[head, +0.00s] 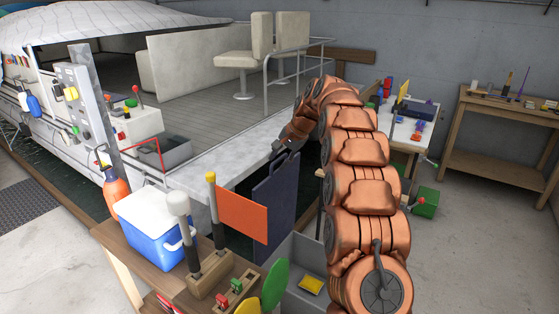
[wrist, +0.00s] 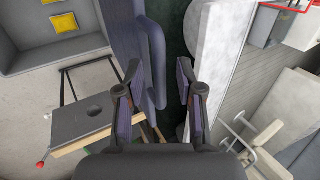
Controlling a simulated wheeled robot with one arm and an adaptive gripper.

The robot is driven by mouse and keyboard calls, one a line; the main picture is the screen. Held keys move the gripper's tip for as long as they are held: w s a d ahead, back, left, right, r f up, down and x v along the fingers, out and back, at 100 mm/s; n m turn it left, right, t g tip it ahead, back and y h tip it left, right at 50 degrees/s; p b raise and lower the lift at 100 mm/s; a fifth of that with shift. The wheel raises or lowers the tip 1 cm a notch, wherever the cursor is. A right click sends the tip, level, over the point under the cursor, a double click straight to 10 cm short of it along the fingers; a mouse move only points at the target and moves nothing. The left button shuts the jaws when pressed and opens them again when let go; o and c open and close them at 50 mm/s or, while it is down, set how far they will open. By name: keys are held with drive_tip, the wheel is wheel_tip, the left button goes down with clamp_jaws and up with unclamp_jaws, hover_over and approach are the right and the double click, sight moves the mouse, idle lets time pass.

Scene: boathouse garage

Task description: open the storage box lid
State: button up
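The storage box (head: 291,295) is a grey open-topped bin at the lower middle of the head view, partly hidden by my arm and a green paddle shape. Its dark blue-grey lid (head: 275,203) stands about upright at the box's far side, so the box is open and a yellow item (head: 311,285) shows inside. The box (wrist: 65,57) is at the upper left of the wrist view. My gripper (head: 287,147) is at the lid's top edge. In the wrist view my gripper (wrist: 158,78) has its fingers apart, with the lid (wrist: 145,50) nearer the left finger; contact is unclear.
A wooden bench (head: 145,247) with a blue cooler (head: 154,229), upright levers and an orange flag (head: 242,211) stands left of the box. A boat (head: 190,75) lies behind the lid. A workbench (head: 503,118) is at the right, with bare floor before it.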

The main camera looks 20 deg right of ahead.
drive_tip(key=v, duration=1.1)
drive_tip(key=shift+r, duration=0.1)
